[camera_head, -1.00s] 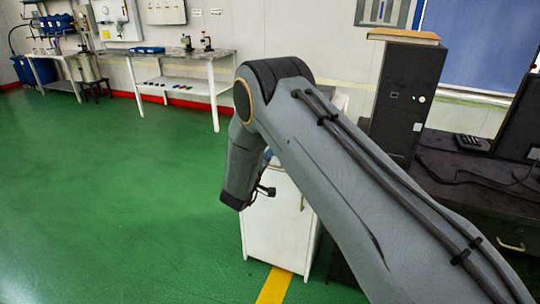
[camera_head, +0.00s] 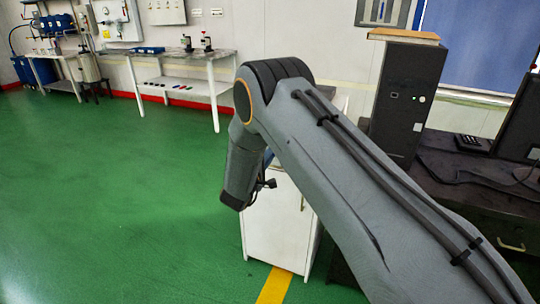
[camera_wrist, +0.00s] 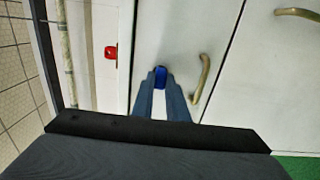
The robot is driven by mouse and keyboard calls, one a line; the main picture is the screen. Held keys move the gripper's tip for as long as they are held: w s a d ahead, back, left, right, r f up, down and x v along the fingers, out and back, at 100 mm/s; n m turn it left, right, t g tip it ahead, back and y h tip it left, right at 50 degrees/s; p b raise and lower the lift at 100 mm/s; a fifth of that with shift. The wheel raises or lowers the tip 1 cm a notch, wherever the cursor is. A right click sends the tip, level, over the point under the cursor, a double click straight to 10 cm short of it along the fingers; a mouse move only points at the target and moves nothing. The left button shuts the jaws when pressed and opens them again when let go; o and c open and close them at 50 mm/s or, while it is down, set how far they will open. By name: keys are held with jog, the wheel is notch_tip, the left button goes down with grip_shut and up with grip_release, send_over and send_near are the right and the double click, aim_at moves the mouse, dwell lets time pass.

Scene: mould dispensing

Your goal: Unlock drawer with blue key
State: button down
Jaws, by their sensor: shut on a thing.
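In the wrist view my gripper (camera_wrist: 161,95) is shut on the blue key (camera_wrist: 160,77), which shows as a small blue piece between the fingertips. Behind the key is the pale drawer front (camera_wrist: 180,35) with a curved metal handle (camera_wrist: 203,78) to the right of the fingers. Whether the key touches the front or sits in a lock, I cannot tell. In the head view the white cabinet (camera_head: 272,235) stands under my arm, which hides part of it. My gripper's fingers and the key are hidden there.
In the wrist view a small red object (camera_wrist: 110,52) is on the pale surface left of the key. Another handle (camera_wrist: 297,14) is on the panel at upper right. A dark desk (camera_head: 465,180) with a computer tower (camera_head: 405,100) stands right; green floor is clear left.

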jog(key=c, duration=1.7)
grip_release()
jog(key=shift+c, duration=0.2)
jog(key=v, duration=0.8)
jog(key=shift+b, duration=0.45)
jog(key=shift+w+r, duration=0.1)
